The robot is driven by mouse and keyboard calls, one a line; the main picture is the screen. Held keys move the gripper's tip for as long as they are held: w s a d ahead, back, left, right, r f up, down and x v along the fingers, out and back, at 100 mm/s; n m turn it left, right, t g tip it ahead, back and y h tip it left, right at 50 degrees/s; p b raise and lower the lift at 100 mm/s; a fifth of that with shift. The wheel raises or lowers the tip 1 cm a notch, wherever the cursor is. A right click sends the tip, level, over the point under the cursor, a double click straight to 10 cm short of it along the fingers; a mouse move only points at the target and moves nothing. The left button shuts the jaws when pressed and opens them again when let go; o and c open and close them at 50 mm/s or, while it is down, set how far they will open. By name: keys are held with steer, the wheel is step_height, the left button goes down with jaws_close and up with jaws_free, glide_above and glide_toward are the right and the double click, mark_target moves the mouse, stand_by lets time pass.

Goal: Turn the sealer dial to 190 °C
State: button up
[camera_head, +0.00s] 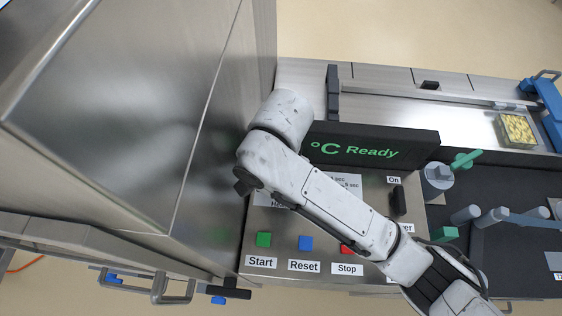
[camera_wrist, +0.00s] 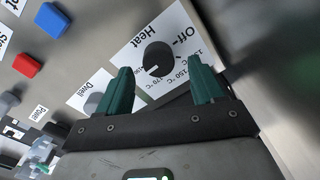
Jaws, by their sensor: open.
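In the wrist view, the black round heat dial (camera_wrist: 158,58) sits on a white label (camera_wrist: 128,52) reading "Heat" and "Off", with temperature marks including 150 °C and 170 °C. A pale pointer line on the dial points to the lower left; the mark there is too small to read surely. My gripper (camera_wrist: 160,66) is open, its two teal fingers on either side of the dial in the picture, with gaps showing. I cannot tell whether the tips reach down around it. In the head view my arm hides the dial. The sealer display (camera_head: 372,151) reads "°C Ready"; its left part is hidden.
Green Start (camera_head: 264,240), blue Reset (camera_head: 306,243) and red Stop (camera_head: 346,250) buttons line the panel's front. A black switch (camera_head: 398,200) labelled On stands at the right. A tall steel cabinet (camera_head: 130,110) stands close on the left. A filled tray (camera_head: 517,130) is at the far right.

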step_height(320, 180, up, 8)
steer(key=shift+d+r, duration=0.15)
steer(key=shift+r, duration=0.05)
steer(key=shift+s, duration=0.2)
stand_by(0.6)
